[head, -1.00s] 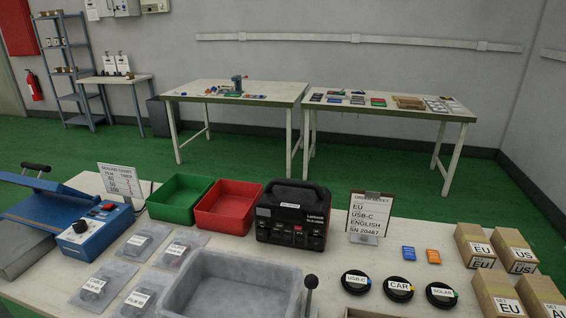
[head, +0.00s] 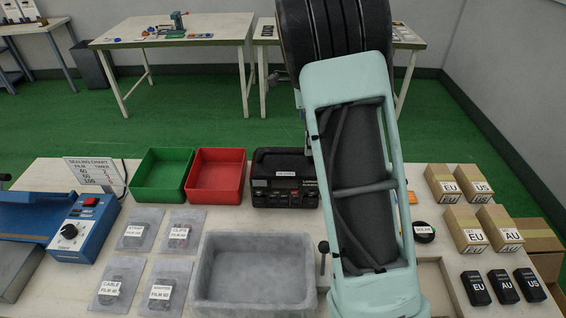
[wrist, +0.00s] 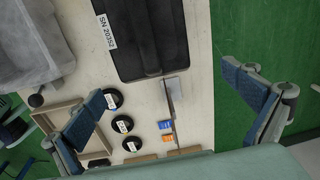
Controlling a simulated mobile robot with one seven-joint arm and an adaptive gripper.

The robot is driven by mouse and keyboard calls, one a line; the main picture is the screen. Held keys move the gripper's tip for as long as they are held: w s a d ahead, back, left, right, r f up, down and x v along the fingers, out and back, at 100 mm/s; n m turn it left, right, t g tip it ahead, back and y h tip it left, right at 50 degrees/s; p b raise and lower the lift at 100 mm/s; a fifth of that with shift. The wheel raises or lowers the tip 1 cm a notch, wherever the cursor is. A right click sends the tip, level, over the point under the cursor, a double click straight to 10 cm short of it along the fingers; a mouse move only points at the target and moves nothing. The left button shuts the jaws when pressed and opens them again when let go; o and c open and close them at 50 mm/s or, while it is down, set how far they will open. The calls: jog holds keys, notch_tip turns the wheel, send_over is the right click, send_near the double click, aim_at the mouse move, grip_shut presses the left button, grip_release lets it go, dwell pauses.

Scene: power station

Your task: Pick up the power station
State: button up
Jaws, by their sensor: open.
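The power station (head: 285,190) is a black box with a top handle and a front panel. It stands upright on the workbench beside the red bin. My arm hides the area just right of it. In the wrist view the power station (wrist: 152,38) is at the top centre, with a white serial label on its left side. My gripper (wrist: 168,105) is open and empty, with its two fingers wide apart at the left and right. The power station lies beyond the fingertips, not between them.
A red bin (head: 216,196) and green bin (head: 161,194) stand left of the power station. A grey tray (head: 253,302) is in front. Cartons (head: 470,230) stand at the right. In the wrist view the order card (wrist: 174,95) stands close to the power station, beside round cable coils (wrist: 122,124).

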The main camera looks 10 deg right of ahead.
aim_at(286, 149)
jog(key=shift+y, duration=0.3)
jog(key=a, duration=0.5)
jog(key=shift+w+f, duration=0.35)
jog(key=shift+f, duration=0.05)
jog(key=shift+m+g, duration=0.3)
jog(key=f, duration=0.4)
jog(key=shift+a+f, duration=0.3)
jog(key=shift+f, duration=0.1)
jog(key=shift+s+f+p, duration=0.1)
jog(key=shift+f+p, duration=0.5)
jog(key=shift+f, duration=2.5)
jog(key=shift+c, duration=0.3)
jog(key=c, duration=1.5)
jog(key=shift+w+r, duration=0.2)
jog(key=shift+c, duration=1)
